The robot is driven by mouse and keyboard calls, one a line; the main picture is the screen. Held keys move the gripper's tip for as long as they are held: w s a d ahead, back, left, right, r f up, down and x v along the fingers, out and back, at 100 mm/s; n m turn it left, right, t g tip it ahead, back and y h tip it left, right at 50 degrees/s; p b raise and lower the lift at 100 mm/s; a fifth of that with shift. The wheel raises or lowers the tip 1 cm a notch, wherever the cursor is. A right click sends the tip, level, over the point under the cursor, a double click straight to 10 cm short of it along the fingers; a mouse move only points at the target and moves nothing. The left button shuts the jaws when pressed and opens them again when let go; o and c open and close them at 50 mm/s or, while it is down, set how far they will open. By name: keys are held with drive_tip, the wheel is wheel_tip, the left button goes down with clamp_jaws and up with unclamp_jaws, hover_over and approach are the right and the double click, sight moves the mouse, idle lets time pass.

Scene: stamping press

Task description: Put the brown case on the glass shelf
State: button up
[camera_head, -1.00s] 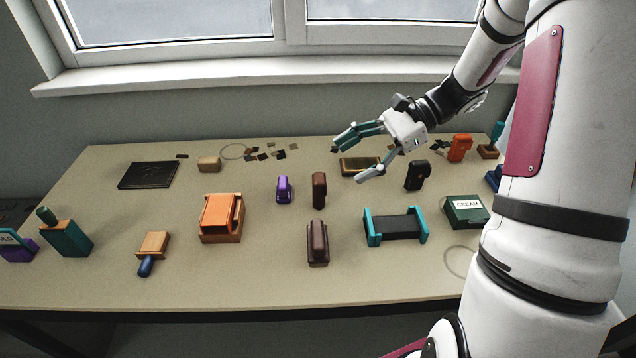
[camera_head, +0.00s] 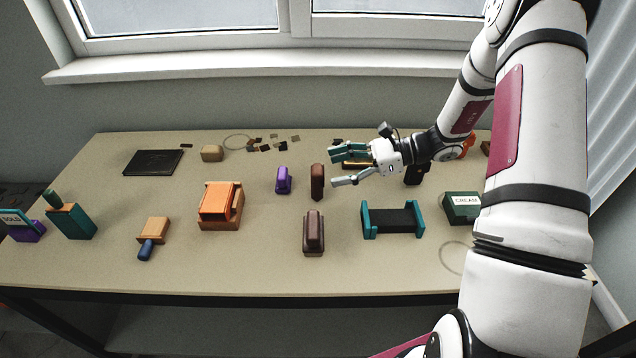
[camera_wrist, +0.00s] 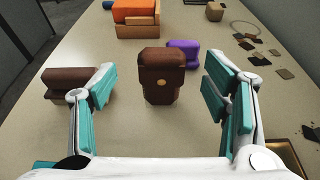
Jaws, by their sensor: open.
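The brown case (camera_head: 318,182) stands upright near the middle of the table. In the wrist view the brown case (camera_wrist: 161,77) is ahead, between the fingers in the picture, and nothing grips it. My gripper (camera_head: 339,167) is open and empty, just right of the case and pointing left toward it. A flat gold-edged piece (camera_head: 352,165) lies behind my gripper, partly hidden; it shows at the lower right of the wrist view (camera_wrist: 284,154). I cannot tell whether it is the glass shelf.
A darker brown block (camera_head: 314,233) stands in front of the case. A purple item (camera_head: 283,180) is close at its left. An orange block (camera_head: 220,205) stands farther left, and a teal-ended black stand (camera_head: 392,219) at the front right. Bare tabletop lies between them.

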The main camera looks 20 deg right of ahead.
sight(318, 172)
drive_tip(key=shift+x, duration=2.8)
drive_tip(key=shift+d, duration=0.1)
drive_tip(key=c, duration=1.3)
drive_tip(key=shift+c, duration=0.2)
